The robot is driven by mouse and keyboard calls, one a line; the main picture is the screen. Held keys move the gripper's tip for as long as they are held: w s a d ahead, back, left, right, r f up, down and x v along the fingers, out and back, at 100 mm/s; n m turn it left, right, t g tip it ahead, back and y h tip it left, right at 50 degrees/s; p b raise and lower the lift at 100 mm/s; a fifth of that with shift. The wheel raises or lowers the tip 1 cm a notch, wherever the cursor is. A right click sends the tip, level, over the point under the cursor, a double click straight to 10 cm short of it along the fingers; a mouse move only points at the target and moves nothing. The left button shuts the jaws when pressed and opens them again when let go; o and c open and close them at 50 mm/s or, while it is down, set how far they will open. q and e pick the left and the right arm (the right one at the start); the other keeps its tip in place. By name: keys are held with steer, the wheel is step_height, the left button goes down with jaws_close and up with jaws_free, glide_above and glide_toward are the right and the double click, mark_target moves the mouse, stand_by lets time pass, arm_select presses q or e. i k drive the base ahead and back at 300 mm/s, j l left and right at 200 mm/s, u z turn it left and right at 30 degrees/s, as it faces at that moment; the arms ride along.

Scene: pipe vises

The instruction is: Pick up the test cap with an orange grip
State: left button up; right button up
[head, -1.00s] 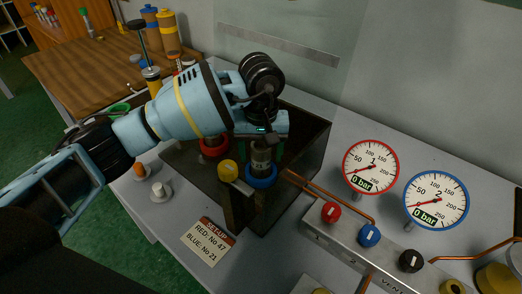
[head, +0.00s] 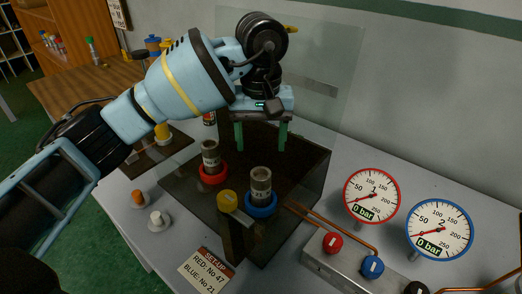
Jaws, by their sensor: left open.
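The test cap with an orange grip (head: 137,197) stands on the grey bench at the left, in front of the dark vise box. A similar cap with a white grip (head: 156,218) stands just right of it and nearer. My left gripper (head: 261,138) is open and empty, its two green fingers pointing down above the back of the box. It is well to the right of the orange cap and higher. My right gripper is not in view.
Grey pipes stand in a red collar (head: 213,174) and a blue collar (head: 261,207) in the box, behind a clear shield. A yellow knob (head: 228,202) is at its front. Two gauges (head: 371,195) and a valve panel (head: 325,262) are at right. A setup card (head: 206,270) lies in front.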

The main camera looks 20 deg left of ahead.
mark_target(139, 200)
steer(key=k, duration=1)
